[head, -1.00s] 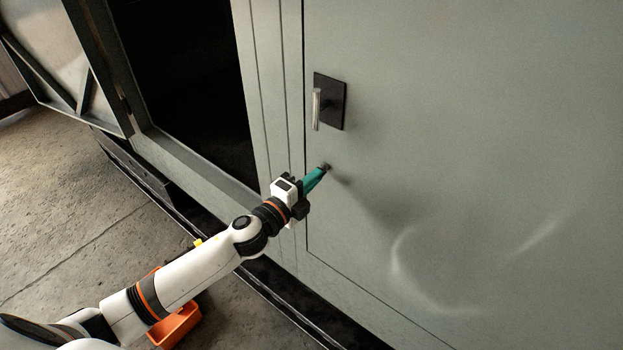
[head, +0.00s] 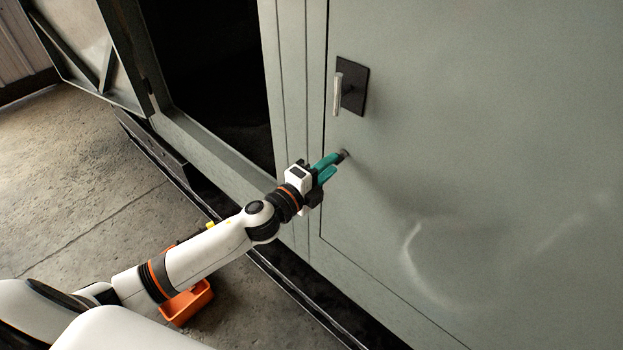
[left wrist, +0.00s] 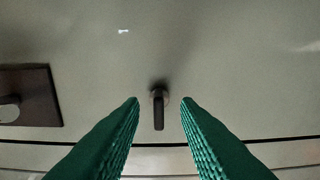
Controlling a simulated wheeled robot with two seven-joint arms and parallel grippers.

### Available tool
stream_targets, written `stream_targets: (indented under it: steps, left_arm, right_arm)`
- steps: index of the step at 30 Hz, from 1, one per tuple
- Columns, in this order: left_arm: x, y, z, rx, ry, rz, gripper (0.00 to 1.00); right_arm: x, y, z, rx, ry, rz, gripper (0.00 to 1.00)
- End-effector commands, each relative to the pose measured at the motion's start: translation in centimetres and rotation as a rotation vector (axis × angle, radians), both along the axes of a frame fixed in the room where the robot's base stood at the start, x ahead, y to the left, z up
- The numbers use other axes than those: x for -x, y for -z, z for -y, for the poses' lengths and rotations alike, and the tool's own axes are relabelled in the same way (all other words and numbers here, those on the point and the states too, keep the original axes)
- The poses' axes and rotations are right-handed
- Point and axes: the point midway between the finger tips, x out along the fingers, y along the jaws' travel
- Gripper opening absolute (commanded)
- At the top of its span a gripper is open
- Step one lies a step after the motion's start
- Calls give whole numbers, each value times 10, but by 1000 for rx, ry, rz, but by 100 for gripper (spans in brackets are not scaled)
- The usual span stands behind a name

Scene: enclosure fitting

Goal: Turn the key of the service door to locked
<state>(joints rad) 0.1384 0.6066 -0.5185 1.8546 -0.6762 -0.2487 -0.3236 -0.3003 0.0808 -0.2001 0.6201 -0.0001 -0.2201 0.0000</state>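The service door (head: 480,130) is a large grey-green panel, closed against its frame. The small dark key (head: 343,154) sits in the door's lock below the handle. In the left wrist view the key (left wrist: 158,112) stands between my fingertips, its grip pointing down the picture toward the door's edge seam. My left gripper (head: 334,165) is open, with its green fingers spread. In the left wrist view its fingertips (left wrist: 161,101) lie either side of the key with gaps, not touching it. My right gripper is out of view.
A handle (head: 337,94) on a dark plate sits above the key; the plate's corner also shows in the left wrist view (left wrist: 45,95). Left of the door is a dark opening (head: 215,80). An orange bin (head: 188,303) stands on the concrete floor under my left arm.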

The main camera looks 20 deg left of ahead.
Motion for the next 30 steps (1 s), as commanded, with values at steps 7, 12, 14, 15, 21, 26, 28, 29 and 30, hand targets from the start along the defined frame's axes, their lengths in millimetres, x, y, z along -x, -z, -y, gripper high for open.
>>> stream_targets:
  steps: [7, 12, 14, 15, 21, 26, 28, 29, 30]
  left_arm:
    - [48, 6, -17, -3, 2, -2, 29]
    - [78, 4, -27, -2, 2, -2, 29]
    - [85, 4, -30, -1, 1, -3, 29]
    - [90, 4, -32, -1, 1, -3, 29]
    - [103, 1, -37, -1, 1, 0, 29]
    - [105, 0, -37, -1, 2, 0, 29]
    - [105, 0, -37, -1, 2, 0, 29]
    - [105, 0, -37, -1, 2, 0, 29]
    - [104, 0, -37, -1, 2, 0, 29]
  right_arm:
    - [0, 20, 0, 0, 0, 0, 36]
    - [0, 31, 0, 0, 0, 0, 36]
    - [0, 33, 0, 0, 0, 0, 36]
    - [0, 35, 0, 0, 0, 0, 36]
    - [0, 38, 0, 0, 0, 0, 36]
    - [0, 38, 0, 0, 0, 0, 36]
    - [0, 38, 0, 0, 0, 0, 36]
    - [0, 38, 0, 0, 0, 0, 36]
    - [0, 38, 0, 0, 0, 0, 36]
